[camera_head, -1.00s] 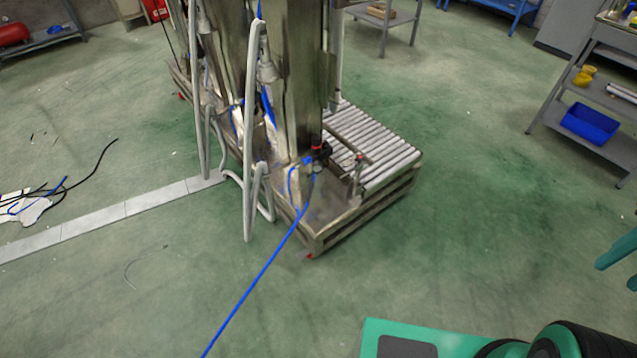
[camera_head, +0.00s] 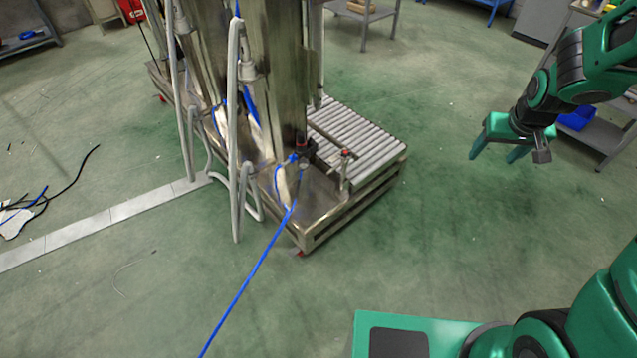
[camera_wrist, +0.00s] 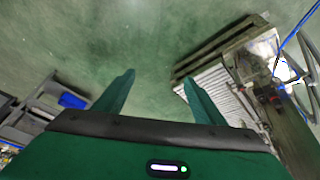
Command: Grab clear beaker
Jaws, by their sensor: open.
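No clear beaker shows in the head view or the wrist view. My gripper (camera_head: 497,157) hangs in the air at the right of the head view, fingers pointing down, over open floor between the roller cart and the grey shelf unit. In the wrist view my gripper (camera_wrist: 157,95) has its two green fingers spread apart, with nothing between them but green floor.
A metal machine on a roller cart (camera_head: 355,138) stands at centre, with a blue hose (camera_head: 262,262) on the floor in front. A grey shelf unit with a blue bin (camera_head: 577,118) is at right, partly behind my arm. The floor (camera_head: 440,230) between is clear.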

